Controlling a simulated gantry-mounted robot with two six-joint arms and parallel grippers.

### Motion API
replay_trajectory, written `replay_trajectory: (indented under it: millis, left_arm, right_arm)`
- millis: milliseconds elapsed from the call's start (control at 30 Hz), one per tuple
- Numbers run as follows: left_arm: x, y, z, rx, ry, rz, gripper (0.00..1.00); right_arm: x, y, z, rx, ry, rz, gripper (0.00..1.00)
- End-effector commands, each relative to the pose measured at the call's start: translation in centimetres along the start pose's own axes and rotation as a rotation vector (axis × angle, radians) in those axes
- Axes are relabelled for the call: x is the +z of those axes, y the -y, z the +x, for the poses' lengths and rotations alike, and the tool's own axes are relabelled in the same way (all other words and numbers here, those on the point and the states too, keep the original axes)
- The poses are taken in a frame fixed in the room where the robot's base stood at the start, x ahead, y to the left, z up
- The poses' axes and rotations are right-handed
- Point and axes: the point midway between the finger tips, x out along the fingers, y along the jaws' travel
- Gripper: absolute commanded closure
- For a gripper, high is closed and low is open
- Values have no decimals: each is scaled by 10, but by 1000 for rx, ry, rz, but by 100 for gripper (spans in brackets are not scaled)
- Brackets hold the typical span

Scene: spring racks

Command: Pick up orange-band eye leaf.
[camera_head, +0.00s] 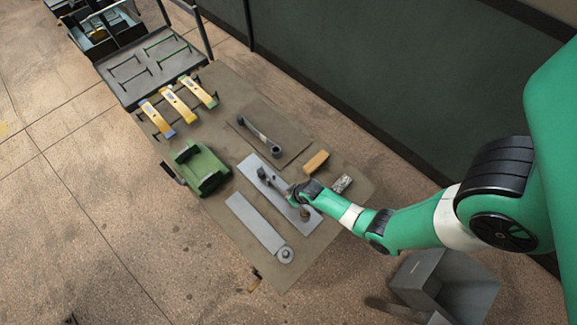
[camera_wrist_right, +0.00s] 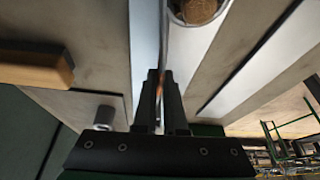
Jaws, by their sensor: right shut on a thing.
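My right gripper (camera_head: 298,193) reaches in from the right over the table and is shut on a narrow grey leaf (camera_head: 276,183), seen on edge. In the right wrist view, the fingers (camera_wrist_right: 163,82) close around it, with a small orange patch (camera_wrist_right: 159,88) between them. In that view, a round eye with a brown inside (camera_wrist_right: 197,8) shows near the top edge. The leaf is over a light grey plate (camera_head: 249,168); I cannot tell whether they touch. My fingers and wrist hide part of the leaf. My left gripper is not in view.
A second grey strip with a round end (camera_head: 250,222) lies nearer the front. A green fixture (camera_head: 206,170), an orange block (camera_head: 315,161), a speckled block (camera_head: 341,183) and a dark mat (camera_head: 285,128) with a bar surround the work area. Yellow pieces (camera_head: 180,104) sit farther back.

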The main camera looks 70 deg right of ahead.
Motion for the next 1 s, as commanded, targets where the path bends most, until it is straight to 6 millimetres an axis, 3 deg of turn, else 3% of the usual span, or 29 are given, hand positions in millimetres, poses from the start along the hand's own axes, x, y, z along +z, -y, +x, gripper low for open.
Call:
replay_trajectory:
  millis: [367,700,1000]
  left_arm:
    - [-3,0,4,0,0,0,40]
    - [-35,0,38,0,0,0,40]
    - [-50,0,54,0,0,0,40]
  right_arm:
    - [-6,0,-9,0,-7,0,100]
    - [-33,0,-74,0,-5,0,100]
    - [-41,0,-94,0,-5,0,100]
